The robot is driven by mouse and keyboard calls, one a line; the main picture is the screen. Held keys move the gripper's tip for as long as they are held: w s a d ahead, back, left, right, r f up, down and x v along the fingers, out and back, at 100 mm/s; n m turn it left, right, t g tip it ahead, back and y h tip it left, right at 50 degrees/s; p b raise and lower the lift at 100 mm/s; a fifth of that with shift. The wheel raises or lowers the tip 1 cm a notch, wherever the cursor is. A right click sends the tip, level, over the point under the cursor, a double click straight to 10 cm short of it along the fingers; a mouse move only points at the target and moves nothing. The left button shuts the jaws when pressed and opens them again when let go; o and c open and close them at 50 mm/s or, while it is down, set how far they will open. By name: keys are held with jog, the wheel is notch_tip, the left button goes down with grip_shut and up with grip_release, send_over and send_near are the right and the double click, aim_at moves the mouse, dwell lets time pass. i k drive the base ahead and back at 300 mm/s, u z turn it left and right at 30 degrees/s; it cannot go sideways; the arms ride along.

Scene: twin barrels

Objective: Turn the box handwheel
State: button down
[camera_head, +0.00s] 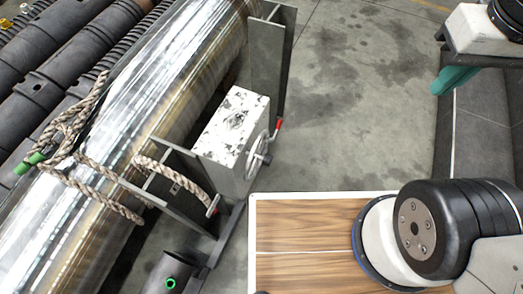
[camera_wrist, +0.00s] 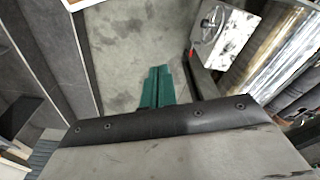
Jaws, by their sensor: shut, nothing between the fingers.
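A box (camera_head: 230,125) with a speckled white top and grey sides sits beside the big shiny cylinder. Its handwheel (camera_head: 258,157) is on the right side face, with a red-tipped handle (camera_head: 278,126) at the upper rim. The box (camera_wrist: 238,38) and the handwheel (camera_wrist: 209,30) also show at the upper right of the wrist view. My gripper (camera_head: 437,87) is at the upper right of the head view, well apart from the handwheel. In the wrist view my gripper (camera_wrist: 159,70) has its teal fingers together, with nothing held.
The metal cylinder (camera_head: 150,85) runs diagonally at left, with rope (camera_head: 75,125) around it and dark ribbed pipes behind. Grey brackets (camera_head: 265,60) flank the box. A wood-topped surface (camera_head: 300,235) lies at lower middle. Grey floor (camera_head: 350,100) between box and gripper is clear.

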aim_at(266, 159)
jog(key=z, duration=0.95)
jog(key=k, duration=0.45)
jog(key=u, duration=1.9)
